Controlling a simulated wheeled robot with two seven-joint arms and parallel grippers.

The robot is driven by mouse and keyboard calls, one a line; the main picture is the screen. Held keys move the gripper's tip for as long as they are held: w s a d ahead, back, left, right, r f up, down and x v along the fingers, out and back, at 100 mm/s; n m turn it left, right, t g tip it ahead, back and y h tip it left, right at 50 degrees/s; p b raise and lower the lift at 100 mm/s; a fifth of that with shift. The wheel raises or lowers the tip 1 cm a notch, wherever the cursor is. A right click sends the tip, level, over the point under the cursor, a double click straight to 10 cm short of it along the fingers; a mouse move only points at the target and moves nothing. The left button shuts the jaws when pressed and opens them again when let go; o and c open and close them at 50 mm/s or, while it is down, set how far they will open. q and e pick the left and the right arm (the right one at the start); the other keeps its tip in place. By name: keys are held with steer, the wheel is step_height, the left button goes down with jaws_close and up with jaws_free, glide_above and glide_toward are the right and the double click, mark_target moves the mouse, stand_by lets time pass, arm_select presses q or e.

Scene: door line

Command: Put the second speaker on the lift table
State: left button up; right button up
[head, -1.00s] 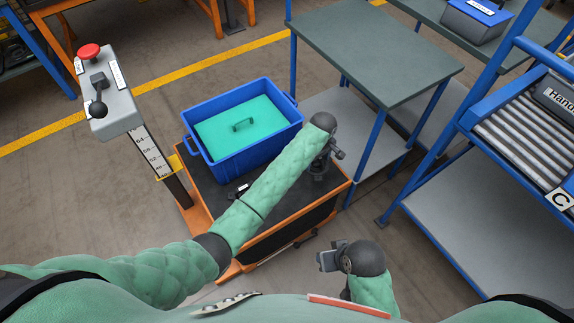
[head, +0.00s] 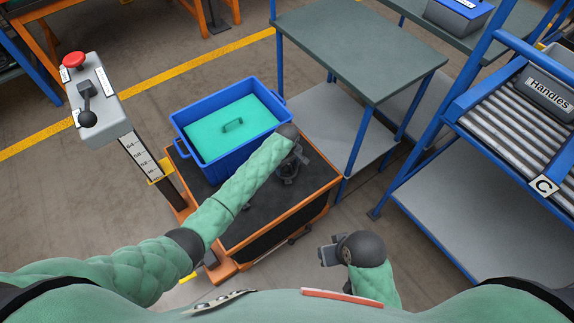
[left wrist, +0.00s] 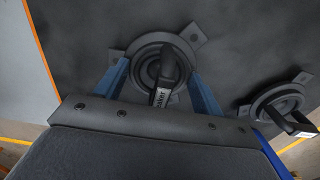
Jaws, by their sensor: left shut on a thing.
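The lift table (head: 310,190) has a black top and orange edges. My left gripper (head: 289,172) is over its right part, close to the blue bin. In the left wrist view my left gripper (left wrist: 160,88) is shut on a dark round speaker (left wrist: 164,58) with a labelled loop on top. The speaker is low over the black top (left wrist: 80,30); I cannot tell if it touches. Another dark round speaker (left wrist: 278,104) with a white label sits to its right on the same top. My right gripper (head: 328,254) is low in front of me, apparently empty; its opening is unclear.
A blue bin (head: 205,158) with teal foam (head: 222,145) stands on the lift table. A control post (head: 98,105) with a red button rises at its left. A green-topped bench (head: 360,50) stands behind on the right. A roller rack (head: 510,110) is farther right.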

arm_select(q)
steer(key=shift+f, duration=0.1)
steer(key=o, duration=1.1)
steer(key=shift+o, duration=0.2)
